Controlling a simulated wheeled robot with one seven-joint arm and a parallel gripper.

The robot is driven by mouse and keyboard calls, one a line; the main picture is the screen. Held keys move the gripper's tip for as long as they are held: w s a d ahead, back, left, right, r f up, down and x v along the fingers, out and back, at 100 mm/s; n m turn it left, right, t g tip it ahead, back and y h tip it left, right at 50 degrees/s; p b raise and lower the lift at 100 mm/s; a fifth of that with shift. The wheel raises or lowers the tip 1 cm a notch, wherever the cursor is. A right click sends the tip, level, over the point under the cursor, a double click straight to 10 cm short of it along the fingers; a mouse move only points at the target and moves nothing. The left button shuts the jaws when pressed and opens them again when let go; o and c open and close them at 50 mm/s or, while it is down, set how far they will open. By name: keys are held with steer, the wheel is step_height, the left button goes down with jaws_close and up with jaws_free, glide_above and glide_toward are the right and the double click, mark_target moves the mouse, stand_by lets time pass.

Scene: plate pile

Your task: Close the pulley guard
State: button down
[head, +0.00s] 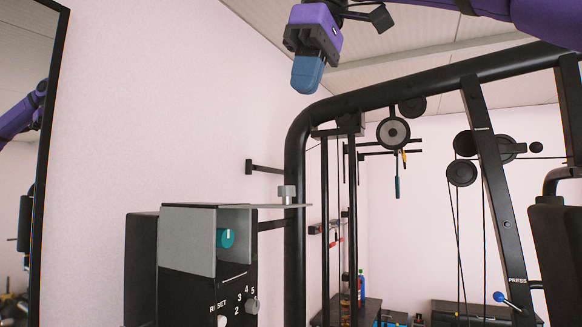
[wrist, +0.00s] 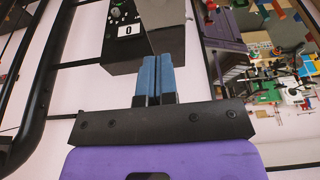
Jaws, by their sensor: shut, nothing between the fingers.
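A grey and black box (head: 188,240) stands at lower left in the head view. Its front has an opening with a teal knob (head: 225,238) inside. A thin grey flap (head: 265,206), which looks like the pulley guard, stands out level to the right from the box top, with a metal knob (head: 287,193) on it. It looks open. My gripper (head: 306,78) is high above and right of the flap, apart from it, blue fingers shut and empty. The wrist view shows the shut fingers (wrist: 155,76) and the box face (wrist: 143,38) beyond.
A black gym frame (head: 296,170) with pulleys (head: 393,132) and cables stands right of the box. A black-framed mirror (head: 22,140) hangs at far left. White wall lies behind. The air between my gripper and the flap looks free.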

steer(key=x, duration=0.8)
steer(key=d+x, duration=0.1)
steer(key=x, duration=0.3)
steer(key=shift+s+f, duration=0.1)
steer(key=shift+s, duration=0.05)
steer(key=shift+a+f, duration=0.1)
steer(key=shift+f, duration=0.65)
steer(key=shift+f, duration=0.1)
